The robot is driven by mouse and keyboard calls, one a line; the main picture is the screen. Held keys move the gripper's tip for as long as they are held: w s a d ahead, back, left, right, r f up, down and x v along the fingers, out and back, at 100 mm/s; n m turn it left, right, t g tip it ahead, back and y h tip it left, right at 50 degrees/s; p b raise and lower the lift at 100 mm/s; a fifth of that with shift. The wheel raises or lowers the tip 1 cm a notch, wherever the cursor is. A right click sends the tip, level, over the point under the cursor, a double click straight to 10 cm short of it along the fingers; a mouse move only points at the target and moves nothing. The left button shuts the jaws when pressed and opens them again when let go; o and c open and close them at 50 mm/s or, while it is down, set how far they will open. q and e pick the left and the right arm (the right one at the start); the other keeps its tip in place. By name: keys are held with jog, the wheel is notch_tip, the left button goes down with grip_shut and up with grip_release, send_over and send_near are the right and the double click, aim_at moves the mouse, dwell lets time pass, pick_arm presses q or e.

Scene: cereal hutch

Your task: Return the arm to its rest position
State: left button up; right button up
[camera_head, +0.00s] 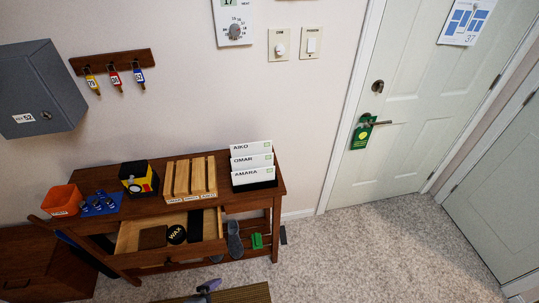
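Neither of my grippers and neither of my arms is clearly visible in the head view. A small grey-purple shape (208,286) shows at the bottom edge over a brown mat (247,294); I cannot tell what it is. The wooden hutch table (262,198) stands against the wall at the left. Its drawer (128,238) is pulled open, with a brown item (153,237), a round black tin marked WAX (176,234) and a dark block (195,224) inside.
On the tabletop are an orange bin (62,200), a black-and-yellow box (139,179), a slatted wooden tray (190,180) and a card holder (255,187). A grey cabinet (42,88) and key rack (112,61) hang above. Carpet (365,250) is clear before the closed door (425,95).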

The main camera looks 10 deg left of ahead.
pick_arm(q)
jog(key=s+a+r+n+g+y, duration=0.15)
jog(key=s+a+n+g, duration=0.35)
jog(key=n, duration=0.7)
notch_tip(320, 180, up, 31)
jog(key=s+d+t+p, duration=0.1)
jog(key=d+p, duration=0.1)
jog(key=p, duration=2.9)
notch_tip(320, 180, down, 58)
jog(key=b, duration=5.8)
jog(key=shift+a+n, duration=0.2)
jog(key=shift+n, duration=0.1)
